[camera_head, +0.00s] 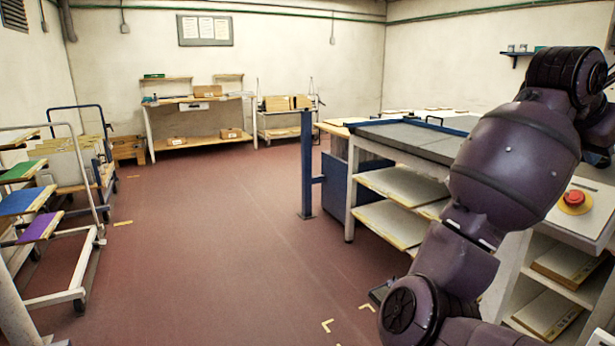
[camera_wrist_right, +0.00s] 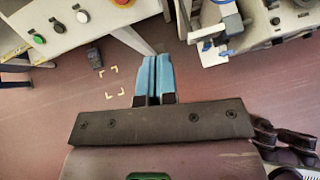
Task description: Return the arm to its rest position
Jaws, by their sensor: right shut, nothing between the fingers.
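My right arm rises large at the right of the head view, a dark purple set of links in front of the workbench. Its gripper is hidden in the head view. In the right wrist view my right gripper (camera_wrist_right: 152,82) has its two blue fingers side by side and shut, with nothing between them. The fingers hang over the reddish floor, apart from the furniture. My left arm and gripper do not show in either view.
A bench with shelves (camera_head: 400,186) and a red stop button (camera_head: 575,200) stand close on the right. A trolley with coloured boards (camera_head: 75,294) stands at the left. A blue post (camera_head: 306,165) rises mid-view. The floor (camera_head: 215,235) between is clear.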

